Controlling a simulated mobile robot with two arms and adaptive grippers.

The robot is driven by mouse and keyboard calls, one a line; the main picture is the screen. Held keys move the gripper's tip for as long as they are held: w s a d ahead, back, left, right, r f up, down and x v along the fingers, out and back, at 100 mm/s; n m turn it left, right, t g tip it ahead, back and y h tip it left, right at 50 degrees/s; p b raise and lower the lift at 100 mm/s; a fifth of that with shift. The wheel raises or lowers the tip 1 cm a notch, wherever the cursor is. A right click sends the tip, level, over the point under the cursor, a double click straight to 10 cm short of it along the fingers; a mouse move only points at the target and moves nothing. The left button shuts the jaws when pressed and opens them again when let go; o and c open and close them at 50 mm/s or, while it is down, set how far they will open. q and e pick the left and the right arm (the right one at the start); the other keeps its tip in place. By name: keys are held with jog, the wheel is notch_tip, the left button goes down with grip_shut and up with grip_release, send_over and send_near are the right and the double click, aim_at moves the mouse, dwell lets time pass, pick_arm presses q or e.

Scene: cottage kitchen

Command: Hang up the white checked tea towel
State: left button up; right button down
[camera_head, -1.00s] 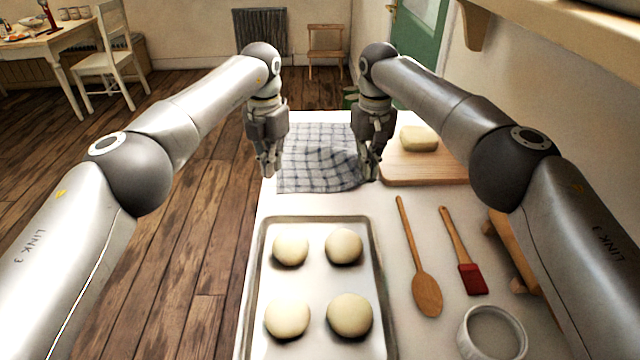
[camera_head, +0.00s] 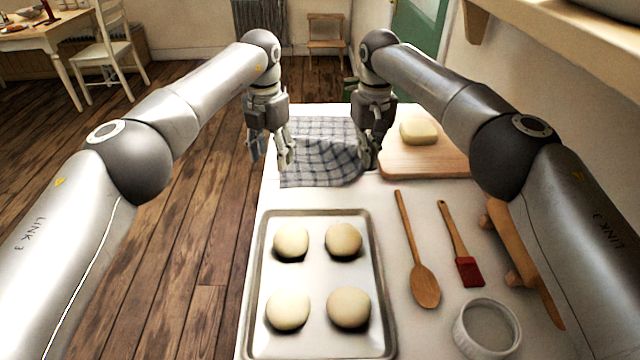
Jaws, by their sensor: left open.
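The white checked tea towel (camera_head: 318,150), white with dark blue-grey lines, lies at the far end of the white worktop, with soft wrinkles toward its right side. My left gripper (camera_head: 270,162) is open and empty, its fingers spread at the towel's left edge and partly beyond the worktop's left side. My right gripper (camera_head: 369,162) is at the towel's right edge, fingertips close together. It hides that edge, and I cannot tell whether cloth is between its fingers. No hook or rail for the towel is clearly visible.
A baking tray (camera_head: 262,285) with several dough balls lies in front. A board (camera_head: 425,163) with dough (camera_head: 418,131) stands right of the towel.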

aim_at(287, 180)
pick_arm(q)
jog(key=shift+d, duration=0.1)
jog(key=c, duration=0.3)
jog(key=shift+s+d+f, duration=0.1)
jog(key=shift+s+d, duration=0.2)
jog(key=shift+s, duration=0.05)
jog(key=shift+s+d+r+t, duration=0.25)
jog(key=shift+s+d+t, duration=0.05)
jog(key=shift+s+t, duration=0.15)
jog(key=s+r+n+t+h, duration=0.1)
jog(key=s+r+n+t, duration=0.15)
jog(key=s+r, duration=0.2)
jog(key=shift+m, duration=0.45)
jog(key=shift+w+x, duration=0.2)
jog(key=shift+x, duration=1.35)
jog(key=shift+w+x, duration=0.15)
jog(key=shift+x, duration=1.35)
jog(key=shift+w+x, duration=0.2)
jog(key=shift+x, duration=1.35)
jog(key=shift+d+r, duration=0.1)
jog(key=shift+d, duration=0.1)
jog(key=shift+c, duration=0.5)
